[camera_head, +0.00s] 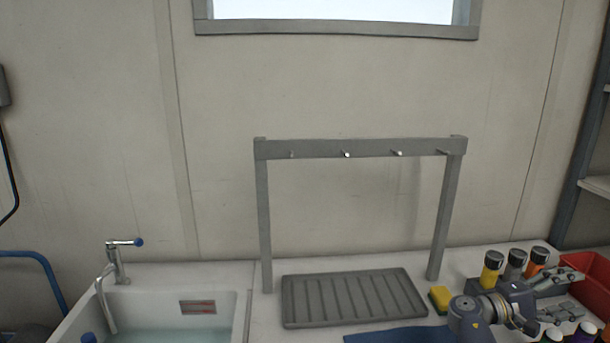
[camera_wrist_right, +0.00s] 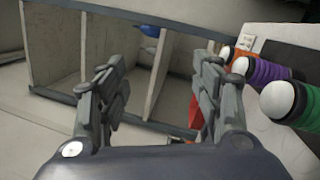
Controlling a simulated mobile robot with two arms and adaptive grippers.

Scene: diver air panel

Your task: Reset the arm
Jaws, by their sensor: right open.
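My right arm and gripper (camera_head: 566,292) are at the lower right of the head view, over the right end of the counter. In the right wrist view the gripper (camera_wrist_right: 160,105) has its two fingers spread apart, with nothing held between them. In the head view it is close to the bottles and the red bin, and it hides part of what is behind it. My left gripper is not in view.
A grey rack with pegs (camera_head: 360,148) stands behind a ribbed tray (camera_head: 352,297). A sink (camera_head: 240,315) is at left, a yellow sponge (camera_head: 439,298) at right. Bottles (camera_head: 491,268) and a red bin (camera_head: 590,270) crowd the right end. Shelving (camera_wrist_right: 110,60) shows in the wrist view.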

